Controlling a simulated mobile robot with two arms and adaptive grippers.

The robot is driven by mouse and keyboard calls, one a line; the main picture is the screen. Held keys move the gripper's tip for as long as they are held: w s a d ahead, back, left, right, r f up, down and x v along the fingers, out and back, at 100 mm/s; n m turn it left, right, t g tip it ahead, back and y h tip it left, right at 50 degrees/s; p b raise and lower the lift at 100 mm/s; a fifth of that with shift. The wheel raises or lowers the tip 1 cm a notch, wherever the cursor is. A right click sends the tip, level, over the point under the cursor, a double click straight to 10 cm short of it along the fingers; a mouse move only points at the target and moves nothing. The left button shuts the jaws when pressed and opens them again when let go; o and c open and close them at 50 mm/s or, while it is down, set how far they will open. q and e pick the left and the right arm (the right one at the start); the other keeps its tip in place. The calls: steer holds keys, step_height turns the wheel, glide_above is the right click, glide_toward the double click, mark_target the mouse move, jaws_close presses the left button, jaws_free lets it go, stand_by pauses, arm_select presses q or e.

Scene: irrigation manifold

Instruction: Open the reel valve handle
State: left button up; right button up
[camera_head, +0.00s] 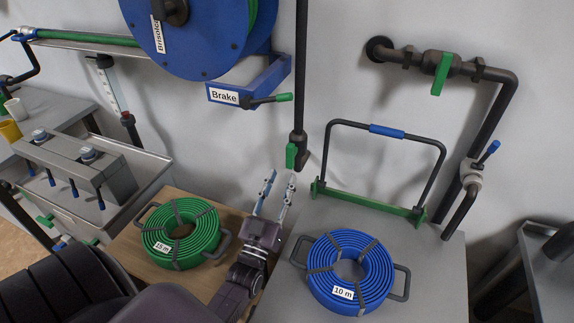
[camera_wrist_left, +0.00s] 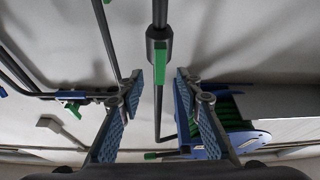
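A small green valve handle (camera_head: 291,156) sits on the dark valve at the lower end of the vertical pipe (camera_head: 300,80) below the hose reel (camera_head: 205,35). My left gripper (camera_head: 277,186) is open and empty, its two fingers pointing up just below the handle. In the left wrist view the green handle (camera_wrist_left: 160,66) hangs along the pipe, beside the grey valve body (camera_wrist_left: 158,46). It appears between the open fingers of my left gripper (camera_wrist_left: 160,88), with a gap on both sides. I see no contact. My right gripper is not in view.
A brake lever (camera_head: 270,100) with a green grip is above the handle. A blue hose coil (camera_head: 323,293) and a green-based frame (camera_head: 365,202) stand on the grey table at right. A green hose coil (camera_head: 160,240) lies at left. Another green-handled valve (camera_head: 440,72) is on the right wall pipe.

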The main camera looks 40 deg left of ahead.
arm_select(q)
steer(key=v, duration=0.4)
stand_by(0.5)
